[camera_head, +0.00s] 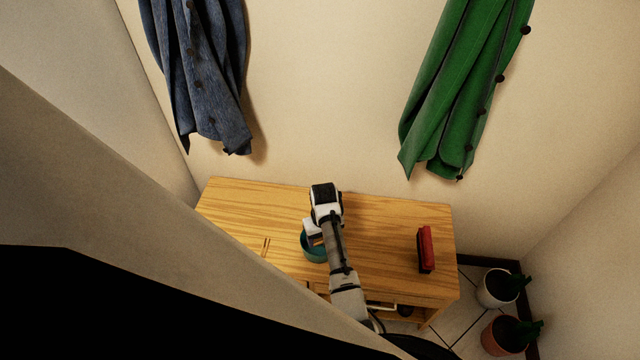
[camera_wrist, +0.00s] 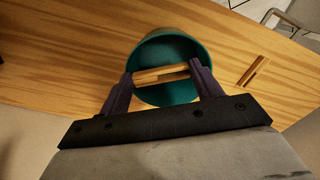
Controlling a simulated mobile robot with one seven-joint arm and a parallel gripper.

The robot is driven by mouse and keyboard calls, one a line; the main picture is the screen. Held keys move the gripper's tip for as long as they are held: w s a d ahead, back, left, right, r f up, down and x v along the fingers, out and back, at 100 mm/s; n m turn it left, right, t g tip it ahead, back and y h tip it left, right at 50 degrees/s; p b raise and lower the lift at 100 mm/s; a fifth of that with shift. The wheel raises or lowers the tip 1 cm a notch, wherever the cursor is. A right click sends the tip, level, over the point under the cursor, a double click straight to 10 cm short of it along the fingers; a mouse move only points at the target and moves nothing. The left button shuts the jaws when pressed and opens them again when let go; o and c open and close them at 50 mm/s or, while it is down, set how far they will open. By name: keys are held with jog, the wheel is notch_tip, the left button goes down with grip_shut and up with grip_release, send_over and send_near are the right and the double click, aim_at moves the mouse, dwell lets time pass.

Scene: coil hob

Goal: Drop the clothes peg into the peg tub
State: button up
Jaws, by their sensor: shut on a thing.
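The peg tub (camera_head: 312,254) is a round teal tub on the wooden table, partly hidden by my arm in the head view. It also shows in the wrist view (camera_wrist: 170,45), with its opening facing the camera. My gripper (camera_wrist: 162,75) is shut on a wooden clothes peg (camera_wrist: 160,75), which lies crosswise between the two dark fingers. In the wrist view the peg overlaps the tub's opening. In the head view my gripper (camera_head: 316,240) is at the tub, and the peg is hard to make out.
Another wooden peg (camera_head: 266,247) lies on the table (camera_head: 375,235) left of the tub; it also shows in the wrist view (camera_wrist: 253,71). A red and black brush-like object (camera_head: 426,250) lies at the right. Potted plants (camera_head: 497,288) stand on the floor. Clothes hang on the wall.

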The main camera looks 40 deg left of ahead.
jog(key=shift+r, duration=0.1)
jog(key=o, duration=1)
notch_tip(320, 180, up, 14)
jog(key=shift+f, duration=0.1)
